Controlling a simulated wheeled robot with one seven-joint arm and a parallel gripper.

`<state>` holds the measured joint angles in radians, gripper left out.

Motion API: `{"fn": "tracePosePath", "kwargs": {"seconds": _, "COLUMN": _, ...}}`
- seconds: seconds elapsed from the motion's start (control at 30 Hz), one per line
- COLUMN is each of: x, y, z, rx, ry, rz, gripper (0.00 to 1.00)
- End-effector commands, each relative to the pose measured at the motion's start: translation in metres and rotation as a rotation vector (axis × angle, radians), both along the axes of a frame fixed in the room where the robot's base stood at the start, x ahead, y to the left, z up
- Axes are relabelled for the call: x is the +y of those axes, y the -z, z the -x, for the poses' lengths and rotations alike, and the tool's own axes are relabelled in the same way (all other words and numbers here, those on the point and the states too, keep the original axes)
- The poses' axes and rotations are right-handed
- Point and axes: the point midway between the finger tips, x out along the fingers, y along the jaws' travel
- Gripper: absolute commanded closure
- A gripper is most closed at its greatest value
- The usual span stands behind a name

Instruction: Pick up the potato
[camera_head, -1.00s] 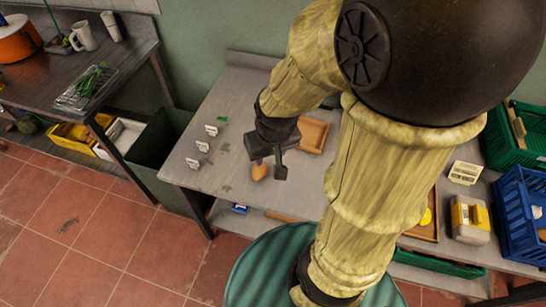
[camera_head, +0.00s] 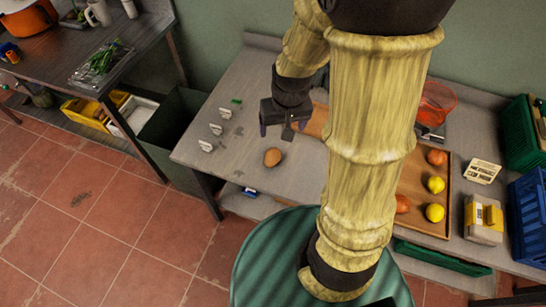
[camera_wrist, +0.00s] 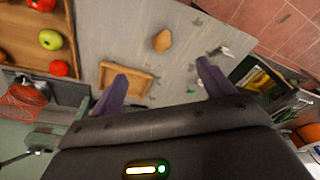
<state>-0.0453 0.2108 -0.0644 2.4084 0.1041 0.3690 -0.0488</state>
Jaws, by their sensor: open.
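The potato (camera_head: 272,157) is a small brown oval lying on the grey table (camera_head: 235,178), near its front edge. It also shows in the wrist view (camera_wrist: 162,41), beyond the fingertips and roughly centred between them. My gripper (camera_head: 285,130) is open and empty, behind and slightly right of the potato in the head view, and apart from it. Its two purple-grey fingers (camera_wrist: 162,72) are spread wide in the wrist view.
A small wooden tray (camera_wrist: 104,80) lies near the potato, partly hidden by my arm in the head view. White card holders (camera_head: 205,146) stand on the left. A fruit tray (camera_head: 413,180), a yellow-white box (camera_head: 484,222) and a blue crate (camera_head: 530,215) are on the right.

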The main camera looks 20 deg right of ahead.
Motion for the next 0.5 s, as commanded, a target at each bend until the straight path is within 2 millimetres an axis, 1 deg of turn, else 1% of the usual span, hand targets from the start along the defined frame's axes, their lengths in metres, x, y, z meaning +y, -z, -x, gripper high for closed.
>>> {"fn": "tracePosePath", "kwargs": {"seconds": 0.03, "x": 0.001, "y": 0.012, "z": -0.013, "rx": 0.024, "ry": 0.011, "rz": -0.003, "gripper": 0.2}}
{"fn": "tracePosePath", "kwargs": {"seconds": 0.1, "x": 0.001, "y": 0.027, "z": -0.029, "rx": 0.052, "ry": 0.027, "rz": -0.007, "gripper": 0.2}}
{"fn": "tracePosePath", "kwargs": {"seconds": 0.17, "x": 0.001, "y": 0.042, "z": -0.042, "rx": 0.074, "ry": 0.045, "rz": -0.008, "gripper": 0.2}}
{"fn": "tracePosePath", "kwargs": {"seconds": 0.3, "x": -0.001, "y": 0.078, "z": -0.07, "rx": 0.119, "ry": 0.076, "rz": -0.001, "gripper": 0.2}}
{"fn": "tracePosePath", "kwargs": {"seconds": 0.4, "x": -0.002, "y": 0.1, "z": -0.084, "rx": 0.141, "ry": 0.092, "rz": 0.006, "gripper": 0.2}}
{"fn": "tracePosePath", "kwargs": {"seconds": 0.5, "x": -0.004, "y": 0.114, "z": -0.092, "rx": 0.154, "ry": 0.105, "rz": 0.011, "gripper": 0.2}}
